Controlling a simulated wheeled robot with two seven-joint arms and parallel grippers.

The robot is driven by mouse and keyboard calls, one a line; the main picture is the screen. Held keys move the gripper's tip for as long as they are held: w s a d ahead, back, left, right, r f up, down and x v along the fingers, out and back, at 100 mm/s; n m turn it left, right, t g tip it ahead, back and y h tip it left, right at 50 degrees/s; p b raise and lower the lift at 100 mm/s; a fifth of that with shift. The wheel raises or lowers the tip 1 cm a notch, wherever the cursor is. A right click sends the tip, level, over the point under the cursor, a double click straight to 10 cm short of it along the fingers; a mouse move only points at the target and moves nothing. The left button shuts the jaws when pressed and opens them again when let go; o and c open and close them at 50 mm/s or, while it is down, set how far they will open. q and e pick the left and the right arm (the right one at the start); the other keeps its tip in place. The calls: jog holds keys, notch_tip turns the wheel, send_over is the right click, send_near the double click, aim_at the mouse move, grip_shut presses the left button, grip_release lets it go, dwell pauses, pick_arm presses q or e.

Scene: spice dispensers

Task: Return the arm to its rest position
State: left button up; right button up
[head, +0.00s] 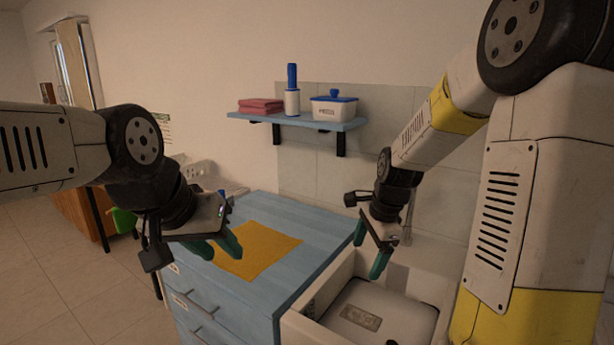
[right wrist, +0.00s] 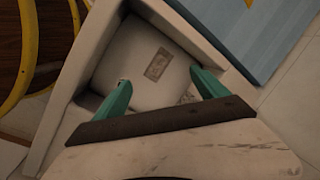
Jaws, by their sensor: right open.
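My right gripper (head: 368,255) hangs over a white open-topped basin, its teal fingers apart and nothing between them. In the right wrist view the right gripper (right wrist: 160,85) also shows spread, empty fingers above a white rounded object (right wrist: 140,65) with a small label. That white object (head: 385,318) sits inside the basin (head: 307,328). My left gripper (head: 222,257) is in front of and above the blue cabinet top, near an orange mat (head: 262,252). Its teal fingers look apart and empty. Both arms are bent and reach forward.
A blue wall shelf (head: 300,123) carries folded red cloths (head: 261,105), a white-and-blue dispenser (head: 292,98) and a white box (head: 334,108) with a blue lid. A blue drawer cabinet (head: 325,235) stands left of the basin. Tiled floor (head: 60,275) is open at left.

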jog(key=s+r+n+t, duration=0.3)
jog(key=s+r+n, duration=1.1)
jog(key=s, duration=0.4)
jog(key=shift+a+r+n+t+y, duration=0.15)
jog(key=shift+a+n+t+y, duration=0.2)
jog(key=shift+n, duration=0.55)
jog(key=shift+s+d, duration=0.1)
dwell(5.2)
